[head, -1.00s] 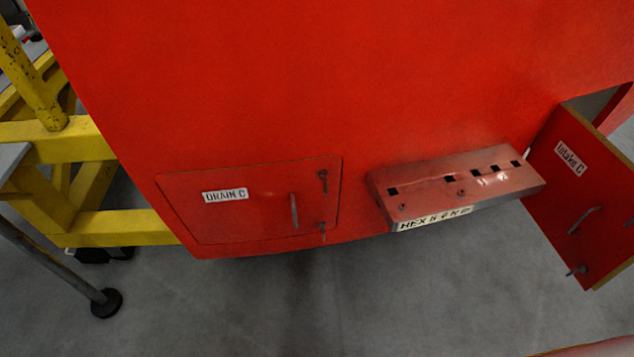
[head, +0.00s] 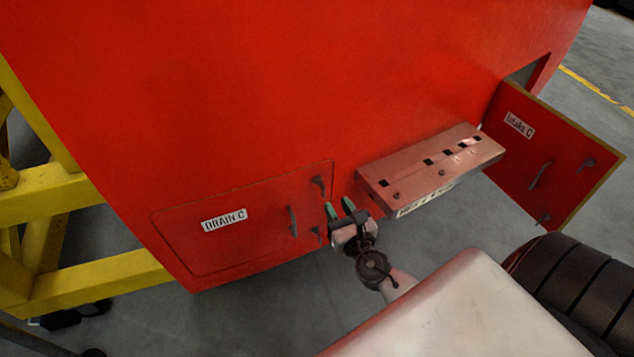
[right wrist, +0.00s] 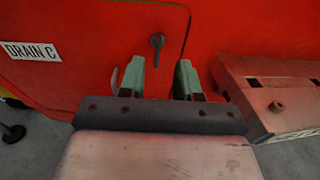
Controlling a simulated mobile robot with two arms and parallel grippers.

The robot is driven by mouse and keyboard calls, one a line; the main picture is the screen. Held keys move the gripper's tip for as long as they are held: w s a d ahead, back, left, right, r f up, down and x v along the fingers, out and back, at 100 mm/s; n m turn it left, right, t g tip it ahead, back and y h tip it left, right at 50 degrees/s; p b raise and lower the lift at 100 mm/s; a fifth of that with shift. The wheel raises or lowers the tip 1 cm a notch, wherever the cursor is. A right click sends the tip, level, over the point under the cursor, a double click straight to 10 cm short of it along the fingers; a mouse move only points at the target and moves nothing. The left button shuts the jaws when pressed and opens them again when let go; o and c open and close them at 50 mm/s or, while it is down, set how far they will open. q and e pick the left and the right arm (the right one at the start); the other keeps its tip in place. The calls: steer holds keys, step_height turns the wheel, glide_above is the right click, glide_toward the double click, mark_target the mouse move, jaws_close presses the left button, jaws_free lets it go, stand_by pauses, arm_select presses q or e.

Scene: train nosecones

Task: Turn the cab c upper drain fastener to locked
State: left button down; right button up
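The closed red drain C panel (head: 255,218) is at the lower left of the red cab wall in the head view, with a white DRAIN C label (head: 224,220). Its upper fastener (head: 319,183) is a small dark key-like piece near the upper right corner. It shows in the right wrist view (right wrist: 157,50) with its stem pointing down. A lower fastener (head: 316,233) and a handle (head: 293,221) are below it. My right gripper (head: 340,208) is open and empty, right of and below the upper fastener. Its green fingers (right wrist: 160,78) point towards the panel, apart from the fastener. My left gripper is out of view.
A red ledge (head: 430,170) with square holes juts out just right of my right gripper. The Intake C door (head: 550,150) stands open at the right. A yellow frame (head: 60,262) stands at the left. Grey floor is clear below the panel.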

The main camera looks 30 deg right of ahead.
mark_target(325, 187)
steer(key=w, duration=0.5)
steer(key=w+d+p, duration=0.1)
steer(key=w, duration=0.2)
steer(key=shift+w+d, duration=0.1)
jaws_close()
